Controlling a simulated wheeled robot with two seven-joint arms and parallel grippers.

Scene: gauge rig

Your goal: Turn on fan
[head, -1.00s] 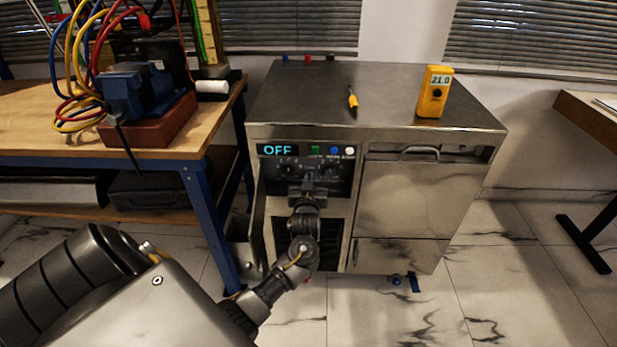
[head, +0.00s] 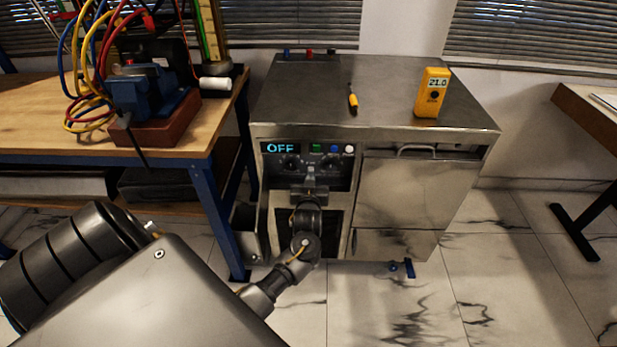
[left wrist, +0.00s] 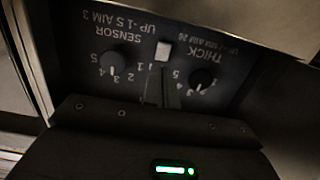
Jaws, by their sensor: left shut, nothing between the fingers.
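The control panel (head: 335,172) is on the upper left of the metal cabinet's front. Its display (head: 280,148) reads OFF in light blue. Beside it sit a green button (head: 316,148), a blue button (head: 334,148) and a white button (head: 349,148). My left gripper (head: 311,173) is shut and empty in front of the panel, below the buttons. In the left wrist view the panel appears upside down, with a SENSOR knob (left wrist: 112,63) and a THICK knob (left wrist: 203,77). The shut fingers (left wrist: 163,88) point between them, near a small pale square (left wrist: 163,52). Contact cannot be told. No fan is clearly identifiable.
The cabinet top (head: 300,100) holds a yellow meter (head: 433,92) reading 21.0 and a yellow-black tool (head: 352,98). A workbench (head: 200,140) with a blue vise (head: 145,95) and cables stands close on the left.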

